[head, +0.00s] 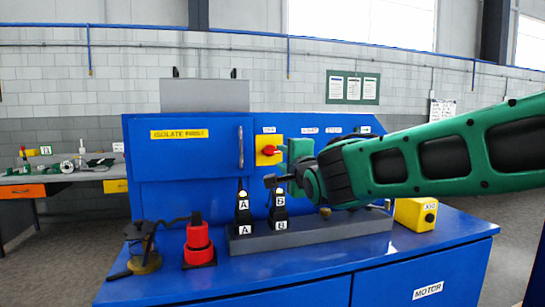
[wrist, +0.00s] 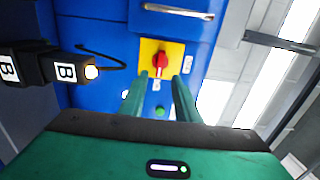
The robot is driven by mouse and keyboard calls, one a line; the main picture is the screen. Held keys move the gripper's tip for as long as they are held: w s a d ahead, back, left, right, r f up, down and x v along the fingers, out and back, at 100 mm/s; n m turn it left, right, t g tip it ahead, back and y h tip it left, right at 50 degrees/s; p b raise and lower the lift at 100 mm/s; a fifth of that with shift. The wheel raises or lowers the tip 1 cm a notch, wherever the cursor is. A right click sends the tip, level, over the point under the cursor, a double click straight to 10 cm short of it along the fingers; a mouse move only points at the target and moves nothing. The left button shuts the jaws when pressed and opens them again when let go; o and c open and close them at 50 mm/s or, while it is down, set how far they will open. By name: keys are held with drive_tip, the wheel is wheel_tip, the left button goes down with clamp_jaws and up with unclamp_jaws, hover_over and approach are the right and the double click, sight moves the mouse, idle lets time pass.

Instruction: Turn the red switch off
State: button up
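The red switch (head: 268,150) sits on a yellow plate (head: 263,159) on the upright blue panel. In the wrist view the red switch (wrist: 160,60) is a rotary knob on the yellow plate (wrist: 148,48), its handle pointing toward the bottom of that picture. My gripper (head: 287,151) is in front of the panel, just right of the switch in the head view. In the wrist view my gripper (wrist: 159,88) has its two green fingers apart with nothing between them. The switch shows beyond the gap, and I see no contact. The gripper partly hides the panel in the head view.
Black connectors marked A (head: 243,207) and B (head: 279,205) stand on a grey rail (head: 335,231) below. A red device (head: 198,244) is at left, a yellow box (head: 415,214) at right.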

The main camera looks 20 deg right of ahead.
sight(272, 152)
drive_tip(key=w, duration=0.8)
drive_tip(key=shift+w+a, duration=0.25)
